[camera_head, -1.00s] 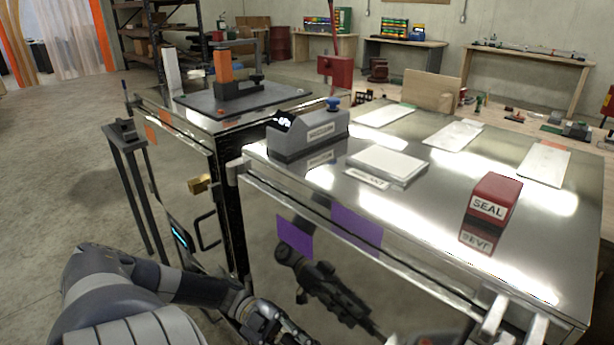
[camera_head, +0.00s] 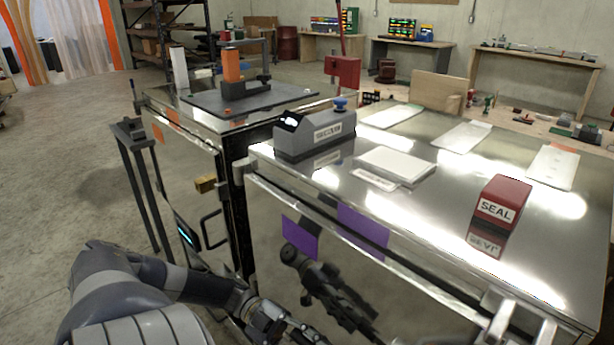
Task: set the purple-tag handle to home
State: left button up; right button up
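Two purple patches show on the polished front of the right trailer (camera_head: 450,195). One purple patch (camera_head: 300,238) is lower left and the other purple patch (camera_head: 362,232) is just to its right; one may be a mirror image. No handle beside them can be made out clearly. A silver bracket (camera_head: 508,318) sits at the front right corner, cut by the picture's bottom. A dark reflection of my arm shows in the panel. My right gripper is out of view.
On the right trailer stand a grey device with a blue knob (camera_head: 312,135), a white pad (camera_head: 397,165) and a red SEAL block (camera_head: 503,200). Open floor (camera_head: 60,190) lies left.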

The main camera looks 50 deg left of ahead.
pick_arm(q)
jog(key=v, duration=1.2)
dwell(0.4)
